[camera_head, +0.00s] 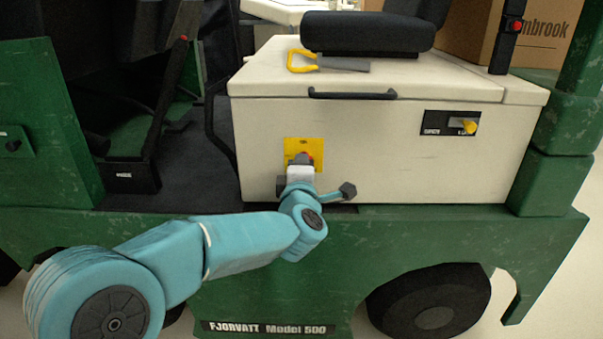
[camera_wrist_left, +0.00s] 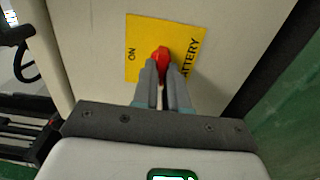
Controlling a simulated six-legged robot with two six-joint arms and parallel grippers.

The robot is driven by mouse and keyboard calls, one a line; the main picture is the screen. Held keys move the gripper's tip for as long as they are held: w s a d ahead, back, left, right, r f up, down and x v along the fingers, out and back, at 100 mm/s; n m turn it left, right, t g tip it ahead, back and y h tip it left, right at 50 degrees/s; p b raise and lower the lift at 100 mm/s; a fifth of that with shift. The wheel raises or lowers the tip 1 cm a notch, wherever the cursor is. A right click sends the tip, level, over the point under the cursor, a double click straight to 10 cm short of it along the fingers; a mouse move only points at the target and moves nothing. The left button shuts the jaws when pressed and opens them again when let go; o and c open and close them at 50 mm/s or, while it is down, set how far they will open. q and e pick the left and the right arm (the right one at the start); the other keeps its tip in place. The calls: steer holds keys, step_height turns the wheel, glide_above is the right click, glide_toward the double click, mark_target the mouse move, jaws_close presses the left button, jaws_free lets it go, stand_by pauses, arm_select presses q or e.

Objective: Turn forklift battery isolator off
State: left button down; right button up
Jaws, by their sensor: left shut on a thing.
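The battery isolator is a red knob (camera_wrist_left: 161,56) on a yellow plate (camera_wrist_left: 183,33) on the forklift's cream side panel. In the left wrist view the plate reads "ON" and part of "BATTERY". In the head view my left gripper (camera_head: 301,164) reaches the plate from below. The knob's lower part is hidden by the fingers. My right gripper is not in view.
A black seat (camera_head: 368,33) sits above. The green forklift body (camera_head: 330,240) runs below. A cardboard box (camera_head: 535,38) stands behind.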

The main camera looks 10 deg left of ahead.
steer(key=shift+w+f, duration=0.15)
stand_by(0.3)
arm_select(q)
steer(key=c, duration=1.2)
jaws_free()
steer(key=shift+o, duration=0.2)
steer(key=p+v, duration=0.2)
steer(key=v, duration=1.4)
steer(key=shift+s, duration=0.2)
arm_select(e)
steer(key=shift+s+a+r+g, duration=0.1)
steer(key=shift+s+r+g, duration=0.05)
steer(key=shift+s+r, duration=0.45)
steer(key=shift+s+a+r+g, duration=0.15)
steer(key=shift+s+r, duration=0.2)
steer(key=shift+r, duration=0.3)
arm_select(q)
steer(key=shift+a, duration=0.1)
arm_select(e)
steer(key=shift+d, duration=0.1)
